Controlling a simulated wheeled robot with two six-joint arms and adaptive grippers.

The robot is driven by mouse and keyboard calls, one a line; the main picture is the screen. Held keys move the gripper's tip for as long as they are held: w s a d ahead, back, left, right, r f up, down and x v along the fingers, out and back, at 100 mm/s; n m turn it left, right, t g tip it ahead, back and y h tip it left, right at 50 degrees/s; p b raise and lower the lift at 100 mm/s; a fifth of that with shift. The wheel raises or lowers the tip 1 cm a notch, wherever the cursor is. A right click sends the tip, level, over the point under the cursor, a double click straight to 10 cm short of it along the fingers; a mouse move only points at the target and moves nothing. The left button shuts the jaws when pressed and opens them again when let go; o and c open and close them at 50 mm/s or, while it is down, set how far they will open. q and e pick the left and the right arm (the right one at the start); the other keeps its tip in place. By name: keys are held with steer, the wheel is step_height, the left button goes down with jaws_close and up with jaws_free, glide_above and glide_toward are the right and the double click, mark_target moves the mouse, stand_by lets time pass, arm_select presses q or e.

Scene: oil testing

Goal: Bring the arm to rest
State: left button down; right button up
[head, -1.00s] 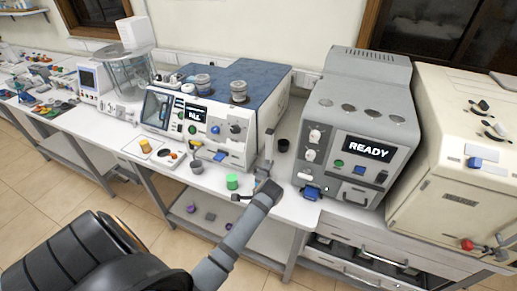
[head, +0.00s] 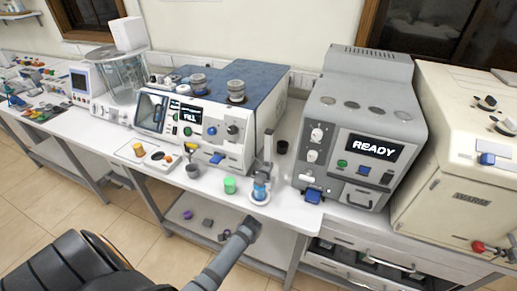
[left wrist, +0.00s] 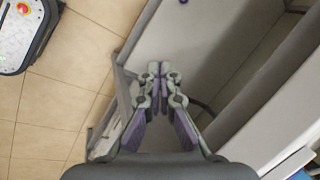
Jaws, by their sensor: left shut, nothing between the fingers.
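My left arm (head: 222,262) comes in from the bottom of the head view and ends at the wrist in front of the bench's front edge. Its fingers are hidden in that view. In the left wrist view my left gripper (left wrist: 159,72) is shut and empty, with its fingertips together. It is over the floor and the lower shelf, apart from any object. My right gripper is not in view.
The bench (head: 215,205) holds a green cup (head: 229,185), a grey cup (head: 193,171) and a blue item (head: 260,190) at a stand. A grey machine (head: 360,125) reads READY. Small items lie on the lower shelf (head: 180,228). Tiled floor (left wrist: 60,120) is clear.

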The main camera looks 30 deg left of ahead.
arm_select(q)
steer(key=shift+f, duration=0.1)
stand_by(0.4)
steer(key=s+d+f+n+h+b, duration=0.1)
steer(key=s+f+n+b, duration=0.1)
steer(key=s+f, duration=0.6)
steer(key=s+f+n+b, duration=0.15)
steer(key=s+f, duration=0.35)
steer(key=f, duration=0.5)
steer(key=s+f+n, duration=0.1)
steer(key=s+f, duration=0.2)
steer(key=s, duration=0.3)
steer(key=s+f+n+h+b, duration=0.1)
steer(key=s+f+n, duration=0.1)
steer(key=s+f, duration=0.2)
steer(key=s+f+n+g+b, duration=0.1)
steer(key=s+f, duration=0.3)
steer(key=s, duration=0.6)
steer(key=shift+n, duration=0.65)
steer(key=shift+w+d, duration=0.1)
steer(key=shift+w, duration=0.05)
